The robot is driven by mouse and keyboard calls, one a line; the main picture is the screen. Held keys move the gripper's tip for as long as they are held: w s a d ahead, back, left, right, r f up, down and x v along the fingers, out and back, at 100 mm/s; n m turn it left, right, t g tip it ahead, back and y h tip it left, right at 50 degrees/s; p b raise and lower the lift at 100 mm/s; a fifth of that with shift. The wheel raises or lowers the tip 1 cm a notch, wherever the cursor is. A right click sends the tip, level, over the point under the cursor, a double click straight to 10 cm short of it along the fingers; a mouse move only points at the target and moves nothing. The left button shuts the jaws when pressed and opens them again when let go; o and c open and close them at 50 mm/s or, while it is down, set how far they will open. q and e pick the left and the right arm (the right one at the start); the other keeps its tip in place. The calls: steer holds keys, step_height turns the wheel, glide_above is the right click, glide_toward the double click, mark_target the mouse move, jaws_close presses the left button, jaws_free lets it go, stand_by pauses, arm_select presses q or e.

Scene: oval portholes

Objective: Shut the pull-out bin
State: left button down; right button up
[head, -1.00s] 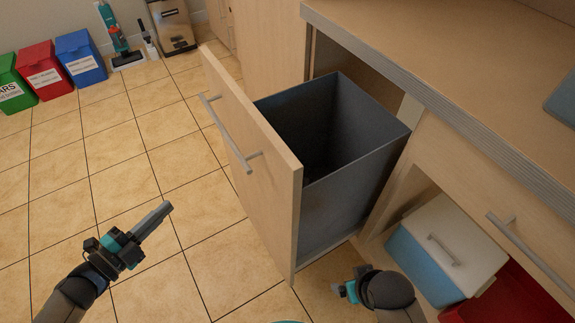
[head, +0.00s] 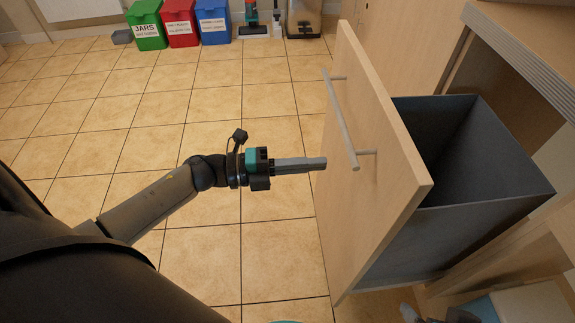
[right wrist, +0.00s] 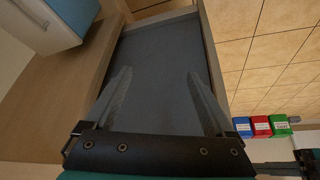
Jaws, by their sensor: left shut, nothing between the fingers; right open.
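The pull-out bin stands pulled out from the cabinet, with a grey tub (head: 450,240) behind a light wooden front panel (head: 375,215). A metal bar handle (head: 341,122) is on the panel's outer face. My left gripper (head: 325,163) is shut and empty, its tips close to the panel's outer face, left of the handle's lower end; I cannot tell if they touch. My right gripper (right wrist: 160,74) is open in the right wrist view, its fingers facing the tub's grey side, with nothing between them. In the head view only a bit of it shows at the bottom edge.
Green (head: 146,27), red (head: 180,24) and blue (head: 213,22) bins stand far off by the wall. The tiled floor (head: 210,110) before the panel is clear.

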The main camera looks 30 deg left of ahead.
arm_select(q)
steer(key=shift+b+x, duration=0.65)
steer(key=shift+x, duration=1.9)
arm_select(e)
steer(key=shift+w+a+f+t+y, duration=0.2)
steer(key=shift+w+a+t+y, duration=0.15)
steer(key=shift+w+a+t, duration=0.45)
steer(key=shift+w+a+f+t+y, duration=0.2)
steer(key=shift+w+a+t+y, duration=0.15)
steer(key=shift+w+a+t, duration=0.4)
steer(key=shift+a, duration=0.15)
arm_select(q)
steer(key=shift+w+d, duration=0.1)
